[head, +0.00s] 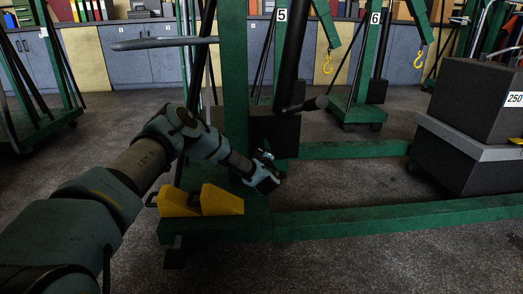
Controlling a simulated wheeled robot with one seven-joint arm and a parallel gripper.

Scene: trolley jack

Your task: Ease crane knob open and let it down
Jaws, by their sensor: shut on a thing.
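The near crane is green, with an upright post (232,75) and long floor legs (390,218). A dark ram (290,50) slants down beside the post, with a dark handle (305,105) sticking out near its foot. My gripper (268,176) is low beside the foot of the post, just above the green base. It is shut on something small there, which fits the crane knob. The jaws hide the knob, so its shape and turn cannot be seen.
A yellow wedge block (222,200) sits on the base just below my wrist. A grey cart (470,140) with a dark box (480,100) marked 250 stands at right. More green cranes with yellow hooks (328,62) stand behind. Bare floor (350,265) lies in front.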

